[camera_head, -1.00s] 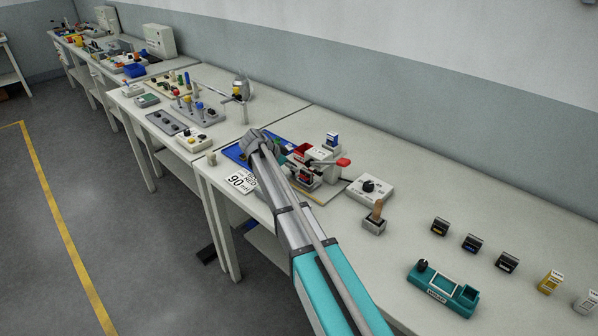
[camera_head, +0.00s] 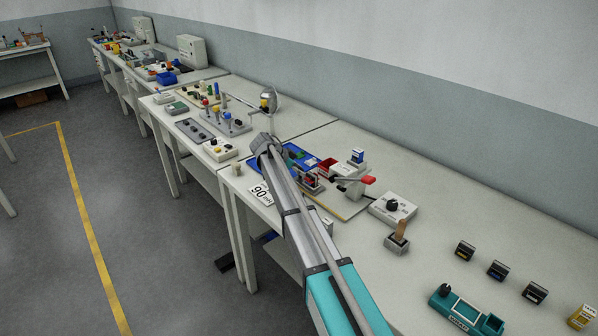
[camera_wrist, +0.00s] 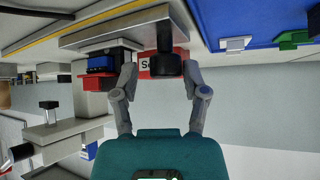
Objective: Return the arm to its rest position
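My arm (camera_head: 300,215), grey with teal covers, reaches from the bottom edge over the near bench. My gripper's fingers are hidden in the head view. In the wrist view my gripper (camera_wrist: 160,72) shows two grey fingers spread apart, with no object clearly held between them. Behind the gap are a black cylindrical part (camera_wrist: 170,64) and a red block (camera_wrist: 147,68) with partly hidden lettering. They look to be beyond the fingers; whether anything touches is unclear. A bench device (camera_head: 350,180) with a red-tipped lever stands just right of the arm's far end.
A blue mat (camera_head: 257,170) and a "90" card (camera_head: 261,194) lie by the arm. A grey knob box (camera_head: 393,208), a wooden-handled tool (camera_head: 398,238), a teal device (camera_head: 466,312) and several small blocks stand to the right.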

